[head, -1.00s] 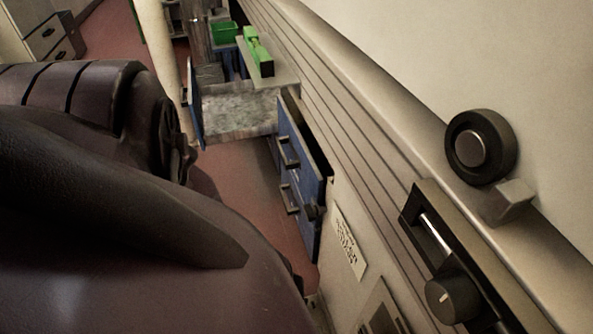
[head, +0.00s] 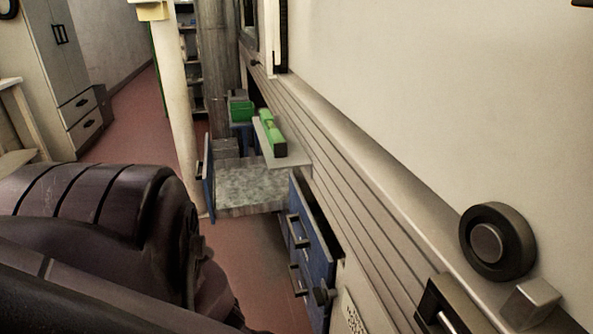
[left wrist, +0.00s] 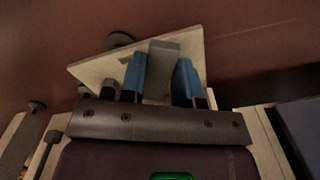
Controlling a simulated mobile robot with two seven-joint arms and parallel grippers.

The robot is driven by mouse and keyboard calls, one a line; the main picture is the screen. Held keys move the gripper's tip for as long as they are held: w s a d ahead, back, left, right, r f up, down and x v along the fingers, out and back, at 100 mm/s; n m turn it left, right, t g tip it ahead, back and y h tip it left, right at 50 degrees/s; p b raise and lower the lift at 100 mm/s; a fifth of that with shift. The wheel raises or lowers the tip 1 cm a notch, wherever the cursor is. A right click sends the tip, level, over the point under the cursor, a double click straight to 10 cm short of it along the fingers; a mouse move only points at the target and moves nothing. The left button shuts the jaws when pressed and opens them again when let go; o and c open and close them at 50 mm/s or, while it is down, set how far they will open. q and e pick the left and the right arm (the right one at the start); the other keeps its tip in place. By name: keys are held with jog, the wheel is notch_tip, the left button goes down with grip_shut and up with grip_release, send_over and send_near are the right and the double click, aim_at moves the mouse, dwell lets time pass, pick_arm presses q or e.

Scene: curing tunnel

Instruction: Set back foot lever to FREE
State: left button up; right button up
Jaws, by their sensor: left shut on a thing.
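In the left wrist view my left gripper (left wrist: 161,85) has blue fingers, one on each side of a grey block (left wrist: 165,58), and is shut on it. The block may be the back foot lever; no FREE label is readable. A cream plate (left wrist: 96,72) lies behind the block, with dark round feet or knobs near its edge. In the head view my arm fills the lower left and the left gripper is out of sight. My right gripper shows in neither view.
In the head view a cream machine wall (head: 440,110) runs along the right, with a black round knob (head: 497,241). A blue drawer cabinet (head: 313,255) and a grey surface (head: 252,183) stand beside it. Red floor (head: 150,110) is open at the left.

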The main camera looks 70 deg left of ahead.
pick_arm(q)
jog(key=shift+d+n, duration=0.25)
jog(key=shift+n, duration=0.25)
jog(key=shift+s, duration=0.15)
jog(key=o, duration=0.9)
jog(key=shift+r+p, duration=0.55)
notch_tip(320, 180, up, 10)
jog(key=p, duration=0.6)
jog(key=shift+f, duration=0.1)
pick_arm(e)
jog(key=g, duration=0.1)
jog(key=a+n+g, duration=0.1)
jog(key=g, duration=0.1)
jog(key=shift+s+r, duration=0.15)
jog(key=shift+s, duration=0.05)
